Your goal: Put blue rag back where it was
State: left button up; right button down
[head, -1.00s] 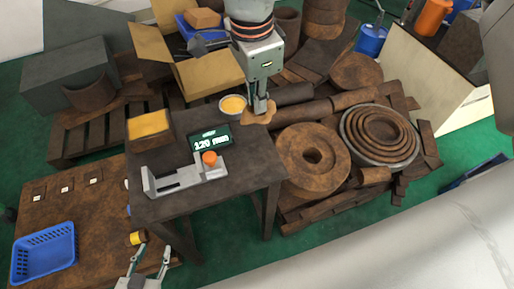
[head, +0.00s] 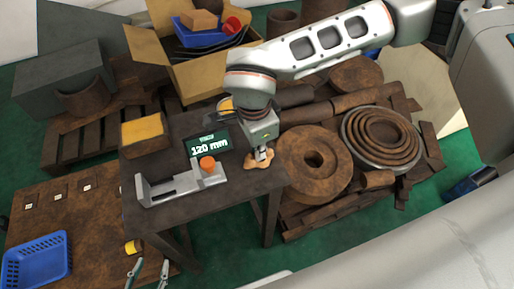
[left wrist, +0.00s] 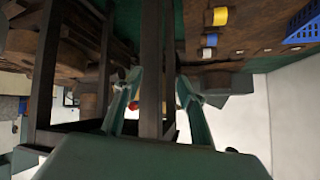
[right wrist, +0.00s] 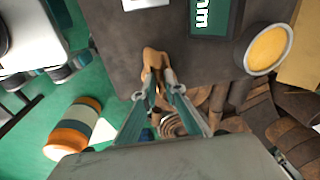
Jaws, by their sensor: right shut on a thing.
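No blue rag shows in any view. A tan-orange crumpled cloth (head: 257,160) is at the right edge of the dark table (head: 225,187). My right gripper (head: 262,152) is shut on this cloth from above. The right wrist view also shows the cloth (right wrist: 154,62) between the fingertips (right wrist: 158,90), at the table's edge. I cannot tell whether the cloth rests on the table. My left gripper (head: 147,270) is open and empty, low beside the front of the table; its spread fingers also show in the left wrist view (left wrist: 160,85).
On the table are a grey fixture with an orange knob (head: 207,162), a display reading 120 mm (head: 207,145), a yellow-topped block (head: 145,131) and a partly hidden bowl (head: 225,104). A blue basket (head: 37,262) is at lower left. Rusty rings (head: 313,163) crowd the right side.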

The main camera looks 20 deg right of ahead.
aim_at(256, 162)
jog(key=shift+f, duration=0.35)
jog(key=shift+r, duration=0.1)
pick_arm(q)
jog(key=shift+w+d+r, duration=0.1)
jog(key=shift+w+r, duration=0.3)
jog(key=shift+r, duration=0.05)
pick_arm(e)
jog(key=c, duration=2.1)
grip_release()
pick_arm(q)
jog(key=shift+s+f, duration=0.1)
jog(key=shift+f, duration=0.05)
jog(key=shift+s+r+p, duration=0.15)
jog(key=shift+r+p, duration=0.15)
jog(key=shift+p, duration=0.7)
pick_arm(e)
notch_tip(256, 162, up, 12)
jog(key=s+a, duration=0.1)
